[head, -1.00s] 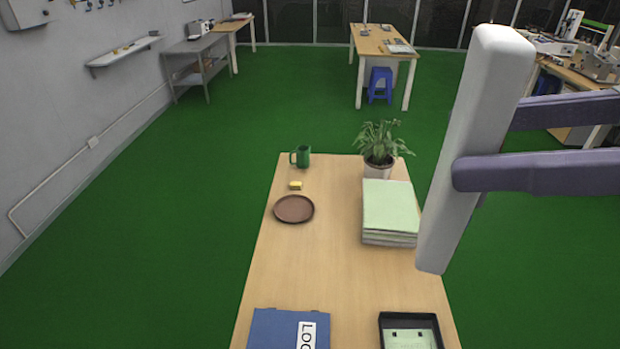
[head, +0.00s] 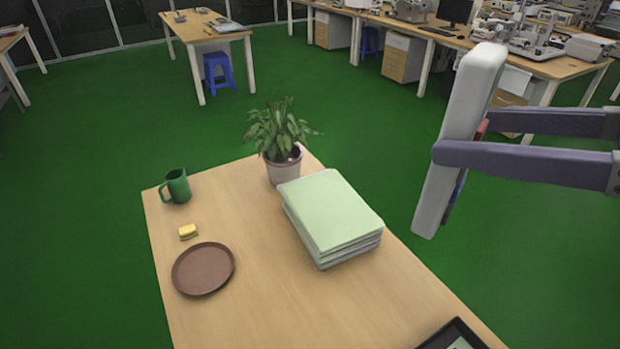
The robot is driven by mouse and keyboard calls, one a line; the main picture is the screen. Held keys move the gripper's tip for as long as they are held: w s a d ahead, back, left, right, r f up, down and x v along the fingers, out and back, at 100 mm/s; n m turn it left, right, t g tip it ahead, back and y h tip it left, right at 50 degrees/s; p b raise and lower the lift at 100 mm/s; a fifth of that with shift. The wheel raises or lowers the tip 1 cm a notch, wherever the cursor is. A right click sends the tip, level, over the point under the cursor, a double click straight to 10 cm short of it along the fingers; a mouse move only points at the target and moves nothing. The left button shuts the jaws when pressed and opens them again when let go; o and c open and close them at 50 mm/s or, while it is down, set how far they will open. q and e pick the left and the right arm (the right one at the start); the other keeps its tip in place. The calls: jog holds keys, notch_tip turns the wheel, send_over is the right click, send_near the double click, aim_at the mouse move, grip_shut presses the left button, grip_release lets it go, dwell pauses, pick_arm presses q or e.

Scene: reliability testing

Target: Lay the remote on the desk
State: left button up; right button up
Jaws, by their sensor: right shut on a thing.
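The remote (head: 452,160) is a long pale grey-white bar, held nearly upright and tilted. My right gripper (head: 462,142) comes in from the right with purple fingers and is shut on the remote's middle. A little red and dark blue shows along the remote's far edge; that face is mostly hidden. The remote is in the air, to the right of the light wooden desk (head: 270,310) in the picture, and apart from it. My left gripper is not in view.
On the desk are a green mug (head: 177,187), a yellow block (head: 188,231), a round brown tray (head: 190,283), a potted plant (head: 283,168), a stack of pale green paper (head: 332,215) and a black tray (head: 432,344) at the bottom edge. The desk's middle front is bare.

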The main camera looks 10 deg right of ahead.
jog(key=w+f+m+t+h+b, duration=0.1)
jog(key=w+f+b, duration=0.1)
jog(key=f+b, duration=1.1)
jog(key=w+f+m+t+h+b, duration=0.1)
jog(key=w+f+m+h+b, duration=0.1)
jog(key=f+b, duration=1.1)
jog(key=w+f+m+h+b, duration=0.1)
jog(key=w+f+b, duration=0.3)
jog(key=f+b, duration=1)
jog(key=shift+a+f+t+h, duration=0.3)
jog(key=shift+f+t, duration=0.1)
jog(key=shift+f, duration=6.25)
jog(key=shift+f, duration=0.1)
jog(key=o, duration=1.1)
jog(key=shift+f, duration=0.1)
jog(key=o, duration=0.4)
